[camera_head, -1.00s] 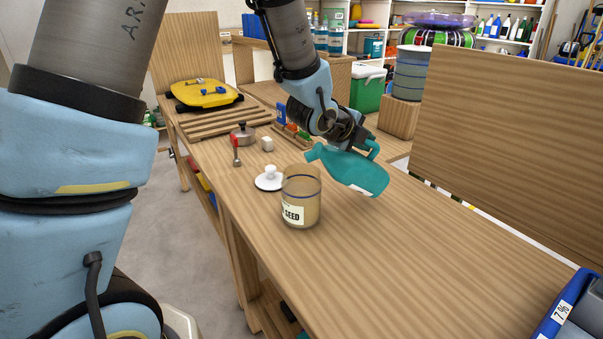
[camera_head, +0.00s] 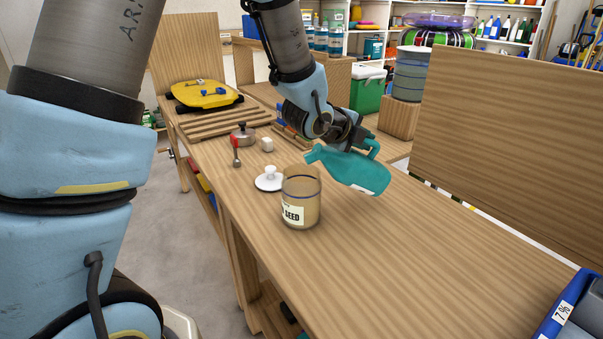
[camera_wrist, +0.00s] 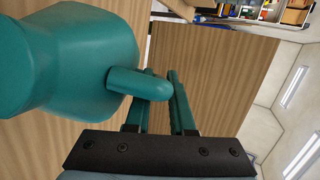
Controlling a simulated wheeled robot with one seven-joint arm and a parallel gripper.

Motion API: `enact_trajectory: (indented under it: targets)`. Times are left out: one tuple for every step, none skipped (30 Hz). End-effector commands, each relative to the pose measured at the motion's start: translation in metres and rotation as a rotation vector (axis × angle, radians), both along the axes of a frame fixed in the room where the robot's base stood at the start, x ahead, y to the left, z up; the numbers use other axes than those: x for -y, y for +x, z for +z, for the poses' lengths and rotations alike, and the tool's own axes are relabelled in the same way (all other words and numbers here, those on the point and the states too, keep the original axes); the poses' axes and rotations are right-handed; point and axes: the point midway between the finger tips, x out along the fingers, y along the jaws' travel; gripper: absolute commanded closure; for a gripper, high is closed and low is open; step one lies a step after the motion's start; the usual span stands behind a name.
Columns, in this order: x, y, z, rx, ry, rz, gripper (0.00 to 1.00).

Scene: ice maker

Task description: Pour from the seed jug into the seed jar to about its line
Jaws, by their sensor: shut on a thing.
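The seed jug (camera_head: 350,169) is teal and tilted, its spout to the left, near the rim of the seed jar and above the bench. The seed jar (camera_head: 301,200) is clear, labelled SEED, with a dark line near its top and tan contents. It stands upright on the bench. My gripper (camera_head: 362,147) is shut on the jug's handle. In the wrist view the jug (camera_wrist: 75,65) fills the left side, and my gripper's fingers (camera_wrist: 160,100) are at its handle. The jar is not in the wrist view. No falling seed can be made out.
A white lid with a knob (camera_head: 269,180) lies beside the jar. A metal pot (camera_head: 243,135), a red-handled tool (camera_head: 236,152) and a small white block (camera_head: 267,144) are farther back. A blue bin (camera_head: 567,310) is at the lower right.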

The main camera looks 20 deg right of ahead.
Motion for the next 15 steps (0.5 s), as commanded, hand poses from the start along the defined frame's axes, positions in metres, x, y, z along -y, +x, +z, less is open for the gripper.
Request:
enact_trajectory:
  targets:
    - [0.0004,0.0004,0.0018,0.002,-0.006,0.000,1.00]
    - [0.0003,0.0004,0.0018,0.002,-0.007,0.000,1.00]
    - [0.0002,0.0004,0.0020,0.001,-0.009,0.000,1.00]
    - [0.0001,0.0004,0.0021,0.002,-0.010,0.000,1.00]
    - [0.0000,0.0004,0.0021,0.002,-0.012,0.000,1.00]
    - [-0.0001,0.0004,0.0024,0.001,-0.015,0.000,1.00]
    - [-0.0001,0.0004,0.0025,0.002,-0.016,0.000,1.00]
    - [-0.0001,0.0004,0.0027,0.001,-0.018,0.000,1.00]
    - [-0.0003,0.0005,0.0028,0.001,-0.020,0.000,1.00]
    - [-0.0003,0.0004,0.0030,0.001,-0.021,0.000,1.00]
    - [-0.0004,0.0004,0.0031,0.001,-0.023,0.000,1.00]
    - [-0.0004,0.0005,0.0033,0.000,-0.025,0.000,1.00]
    - [-0.0005,0.0005,0.0033,0.000,-0.027,0.000,1.00]
    - [-0.0006,0.0005,0.0034,0.001,-0.028,0.000,1.00]
    - [-0.0007,0.0006,0.0034,0.000,-0.030,0.000,1.00]
